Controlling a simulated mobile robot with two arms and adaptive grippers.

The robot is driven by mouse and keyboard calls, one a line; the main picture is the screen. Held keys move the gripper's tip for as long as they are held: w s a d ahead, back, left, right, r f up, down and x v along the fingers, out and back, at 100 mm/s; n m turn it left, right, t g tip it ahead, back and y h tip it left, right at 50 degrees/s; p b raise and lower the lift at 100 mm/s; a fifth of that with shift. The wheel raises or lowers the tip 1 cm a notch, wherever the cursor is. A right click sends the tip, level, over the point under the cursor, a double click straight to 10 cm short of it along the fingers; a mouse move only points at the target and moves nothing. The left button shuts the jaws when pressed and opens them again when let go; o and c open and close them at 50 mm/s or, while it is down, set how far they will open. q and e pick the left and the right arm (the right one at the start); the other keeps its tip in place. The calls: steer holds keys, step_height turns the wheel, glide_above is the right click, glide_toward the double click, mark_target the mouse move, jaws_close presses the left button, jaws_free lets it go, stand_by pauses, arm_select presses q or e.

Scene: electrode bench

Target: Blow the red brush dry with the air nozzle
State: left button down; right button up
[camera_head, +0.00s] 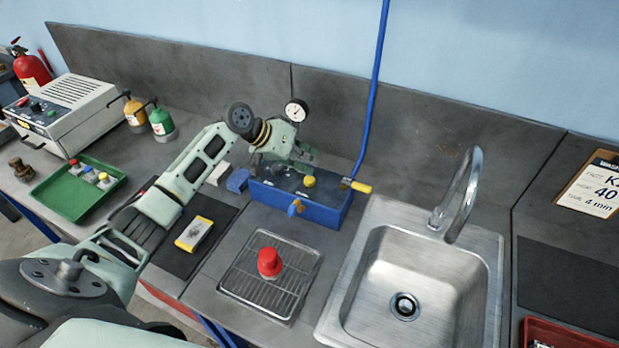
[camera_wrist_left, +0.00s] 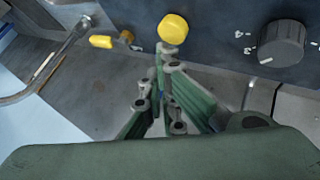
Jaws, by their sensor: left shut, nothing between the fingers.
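The red brush (camera_head: 270,263) stands on a wire drying rack (camera_head: 252,290); only its red top and a red base show. A blue box (camera_head: 327,212) with a dark top stands behind the rack. It carries a yellow round knob (camera_head: 309,181) and a brass fitting (camera_head: 296,207). A yellow-handled fitting (camera_head: 357,186) is at its right end, near a blue hose; I cannot tell whether it is the air nozzle. My left gripper (camera_head: 308,162) is shut and empty above the box. In the left wrist view its fingertips (camera_wrist_left: 167,62) are close to the yellow knob (camera_wrist_left: 173,27).
A steel sink (camera_head: 345,322) with a curved tap (camera_head: 467,185) is right of the rack. A pressure gauge (camera_head: 296,110) shows beside my left wrist. A yellow-and-white block (camera_head: 193,234) lies on a dark mat. A green tray (camera_head: 62,197) holds several small items.

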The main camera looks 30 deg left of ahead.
arm_select(q)
steer(key=shift+r, duration=0.1)
step_height(320, 180, up, 5)
steer(key=p, duration=0.4)
stand_by(0.3)
stand_by(0.4)
